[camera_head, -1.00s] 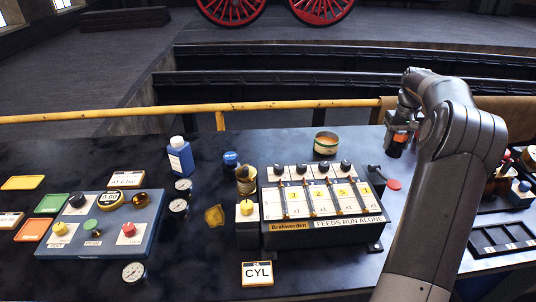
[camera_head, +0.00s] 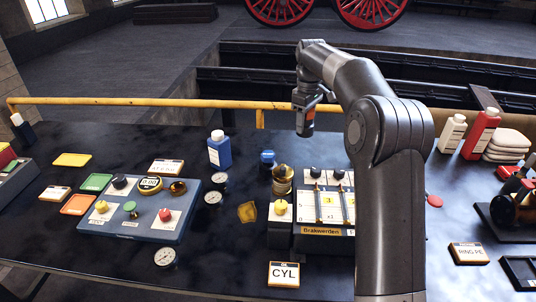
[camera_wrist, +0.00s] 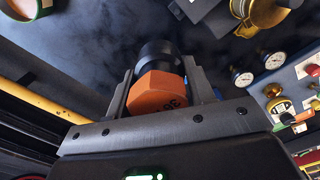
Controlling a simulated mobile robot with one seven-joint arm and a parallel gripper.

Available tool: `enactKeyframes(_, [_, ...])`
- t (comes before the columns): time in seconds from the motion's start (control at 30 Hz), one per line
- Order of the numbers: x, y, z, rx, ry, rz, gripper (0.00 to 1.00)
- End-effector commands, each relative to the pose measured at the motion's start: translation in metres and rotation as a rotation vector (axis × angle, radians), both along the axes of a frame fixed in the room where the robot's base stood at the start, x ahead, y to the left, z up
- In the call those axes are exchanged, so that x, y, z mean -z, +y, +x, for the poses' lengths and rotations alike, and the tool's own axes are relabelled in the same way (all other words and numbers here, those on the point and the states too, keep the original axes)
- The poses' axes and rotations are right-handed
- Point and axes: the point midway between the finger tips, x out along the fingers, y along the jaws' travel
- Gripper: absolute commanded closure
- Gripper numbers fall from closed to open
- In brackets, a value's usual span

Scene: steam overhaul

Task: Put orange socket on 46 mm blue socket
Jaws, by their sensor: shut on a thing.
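My gripper (camera_head: 304,128) is shut on the orange socket (camera_wrist: 155,92), above the back of the dark bench. In the wrist view the socket sits between the two fingers, its orange hexagonal end towards the camera and a dark round part beyond it. Part of a number shows on the orange face but is cut off. In the head view only a small orange patch shows at the gripper. I cannot make out a socket marked 46 mm. A small blue-topped thing (camera_head: 267,158) stands left of the gripper, and I cannot tell what it is.
The blue gauge panel (camera_head: 135,218), a blue bottle (camera_head: 219,151) and loose gauges lie to the left. My arm hides part of the Brakwerden box (camera_head: 320,231). A yellow rail (camera_head: 150,104) runs behind the bench. White and red bottles (camera_head: 480,135) stand at the right.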

Motion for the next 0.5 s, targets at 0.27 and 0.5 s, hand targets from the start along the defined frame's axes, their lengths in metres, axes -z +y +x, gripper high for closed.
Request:
enactKeyframes(0.27, [0.021, 0.045, 0.008, -0.025, -0.001, 0.001, 0.88])
enactKeyframes(0.5, [0.052, 0.094, 0.021, -0.023, -0.001, 0.001, 0.88])
